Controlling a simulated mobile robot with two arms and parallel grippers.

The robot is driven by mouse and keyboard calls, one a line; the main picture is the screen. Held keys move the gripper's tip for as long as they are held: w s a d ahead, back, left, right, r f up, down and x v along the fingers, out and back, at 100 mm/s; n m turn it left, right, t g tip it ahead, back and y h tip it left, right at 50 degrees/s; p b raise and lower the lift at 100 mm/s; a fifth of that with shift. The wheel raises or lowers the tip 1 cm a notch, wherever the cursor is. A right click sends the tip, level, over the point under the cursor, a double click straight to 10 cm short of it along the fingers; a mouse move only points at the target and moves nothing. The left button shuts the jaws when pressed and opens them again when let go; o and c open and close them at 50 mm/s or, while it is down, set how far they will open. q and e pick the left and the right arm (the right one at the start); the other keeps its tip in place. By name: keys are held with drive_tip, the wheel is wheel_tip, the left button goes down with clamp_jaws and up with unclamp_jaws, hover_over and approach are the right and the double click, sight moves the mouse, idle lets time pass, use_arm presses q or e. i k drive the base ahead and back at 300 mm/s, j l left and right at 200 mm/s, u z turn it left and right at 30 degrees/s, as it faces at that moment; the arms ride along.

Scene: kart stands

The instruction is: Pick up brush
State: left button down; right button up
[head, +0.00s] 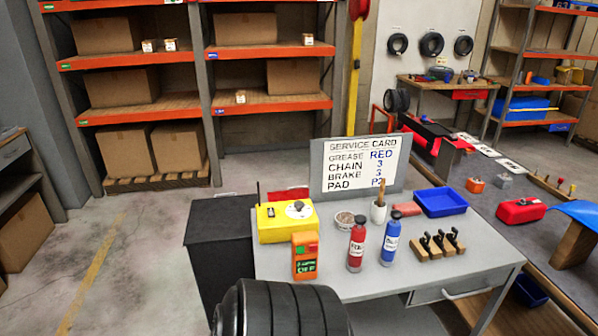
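The brush (381,191) appears as a thin brown upright piece standing in a small white cup (378,213) on the grey workbench (460,262). Its lower part is hidden in the cup, and it is too small to make out bristles. The cup stands in front of the service card board (362,165), behind the red bottle (357,246) and blue bottle (391,240). Neither of my grippers is in view.
Near the cup are a small bowl (344,220), a reddish block (406,208), a blue tray (440,202) and a wooden rack (438,247). A black, tyre-like shape (285,308) blocks the near-left bench edge. Floor at left is clear.

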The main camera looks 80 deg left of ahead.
sight(380, 196)
drive_tip(key=u, duration=2.05)
drive_tip(key=l+u, duration=0.35)
drive_tip(key=l, duration=0.2)
